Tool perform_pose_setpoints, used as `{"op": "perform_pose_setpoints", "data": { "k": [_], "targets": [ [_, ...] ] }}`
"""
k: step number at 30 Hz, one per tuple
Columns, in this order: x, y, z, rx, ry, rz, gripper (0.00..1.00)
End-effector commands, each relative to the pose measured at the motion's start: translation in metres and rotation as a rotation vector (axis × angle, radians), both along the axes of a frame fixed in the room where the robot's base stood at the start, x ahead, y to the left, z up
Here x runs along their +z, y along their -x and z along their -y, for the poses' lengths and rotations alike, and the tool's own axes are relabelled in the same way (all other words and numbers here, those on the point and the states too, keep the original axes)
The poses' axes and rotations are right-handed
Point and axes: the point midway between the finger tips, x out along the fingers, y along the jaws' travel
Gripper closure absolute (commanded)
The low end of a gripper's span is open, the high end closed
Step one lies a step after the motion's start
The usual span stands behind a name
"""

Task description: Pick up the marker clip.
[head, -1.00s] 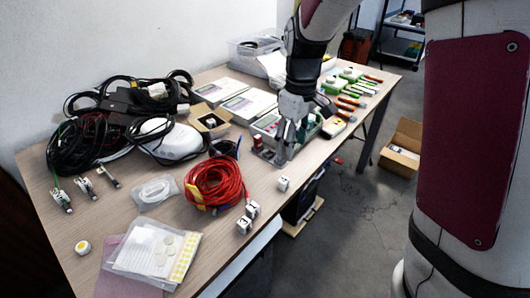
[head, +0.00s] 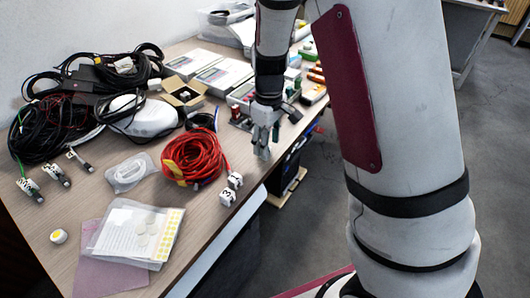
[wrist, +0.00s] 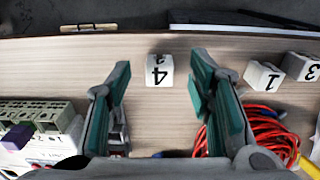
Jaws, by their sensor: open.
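In the head view my gripper (head: 264,150) points down near the table's front edge and hides that block. Two similar white blocks, marked 1 (wrist: 263,76) and 3 (wrist: 302,67), stand to the right in the wrist view; the 3 also shows in the head view (head: 227,197).
A red cable coil (head: 194,156) lies close beside my gripper. A grey terminal module (wrist: 40,128) with a purple part is at the left in the wrist view. Black cables (head: 50,125) crowd the back left. The table edge is close to the block.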

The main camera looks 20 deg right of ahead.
Motion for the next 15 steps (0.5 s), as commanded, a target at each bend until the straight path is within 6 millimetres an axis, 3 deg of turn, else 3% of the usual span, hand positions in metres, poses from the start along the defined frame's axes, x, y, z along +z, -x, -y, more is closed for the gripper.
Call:
{"op": "perform_pose_setpoints", "data": {
  "k": [6,15],
  "targets": [
    [-0.029,-0.002,-0.001,-0.002,0.000,-0.001,0.53],
    [-0.033,-0.002,-0.001,-0.001,0.000,0.000,0.53]
  ]
}}
